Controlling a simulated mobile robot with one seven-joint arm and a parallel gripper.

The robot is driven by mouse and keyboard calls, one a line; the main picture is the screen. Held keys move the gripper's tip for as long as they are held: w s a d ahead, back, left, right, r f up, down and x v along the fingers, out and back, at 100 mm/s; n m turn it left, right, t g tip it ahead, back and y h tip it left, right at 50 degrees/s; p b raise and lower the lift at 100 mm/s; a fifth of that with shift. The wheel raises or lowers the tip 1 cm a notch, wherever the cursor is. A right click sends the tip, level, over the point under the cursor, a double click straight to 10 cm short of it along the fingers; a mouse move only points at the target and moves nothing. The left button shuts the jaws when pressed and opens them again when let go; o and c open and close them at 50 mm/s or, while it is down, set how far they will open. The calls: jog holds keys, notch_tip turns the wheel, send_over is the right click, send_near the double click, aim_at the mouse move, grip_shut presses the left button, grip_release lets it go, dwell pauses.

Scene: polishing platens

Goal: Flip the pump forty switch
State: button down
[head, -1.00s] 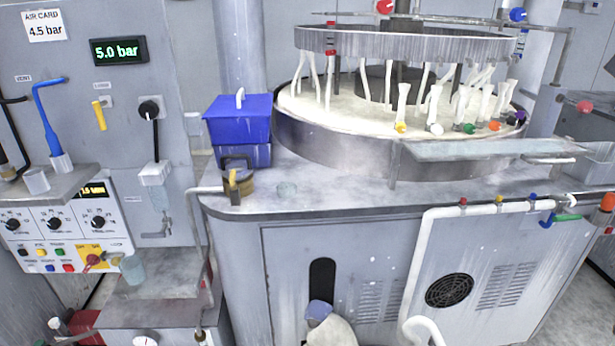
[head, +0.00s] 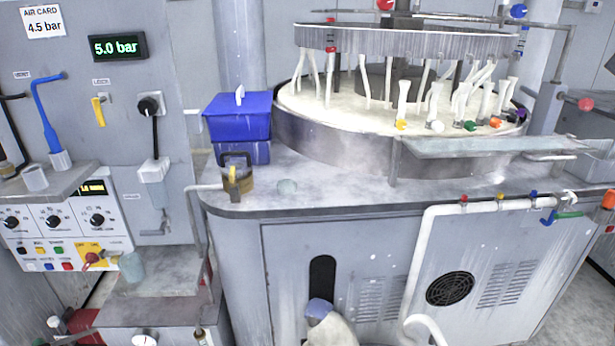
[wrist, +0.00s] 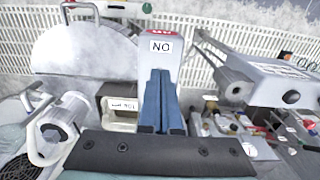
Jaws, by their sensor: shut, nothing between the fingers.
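I cannot pick out a switch marked pump forty in either view. In the head view, a white control panel (head: 70,215) at the left carries three black knobs, rows of small coloured buttons and a red knob (head: 91,259) on a yellow plate. Its small labels are too fine to read. In the wrist view, my gripper (wrist: 161,74) is shut and empty, with its blue fingers together. The gripper does not show clearly in the head view.
A round polishing machine (head: 340,145) fills the upper right of the head view. A blue box (head: 238,118) and a padlock (head: 238,180) sit on its bench. A shelf with a cup (head: 35,178) juts out above the panel. The wrist view shows a white cylinder (wrist: 62,125) and clutter at right.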

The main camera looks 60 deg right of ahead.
jog(key=shift+f+b, duration=0.45)
jog(key=shift+f, duration=0.35)
dwell(0.6)
notch_tip(320, 180, up, 7)
jog(key=p, duration=0.8)
dwell(0.6)
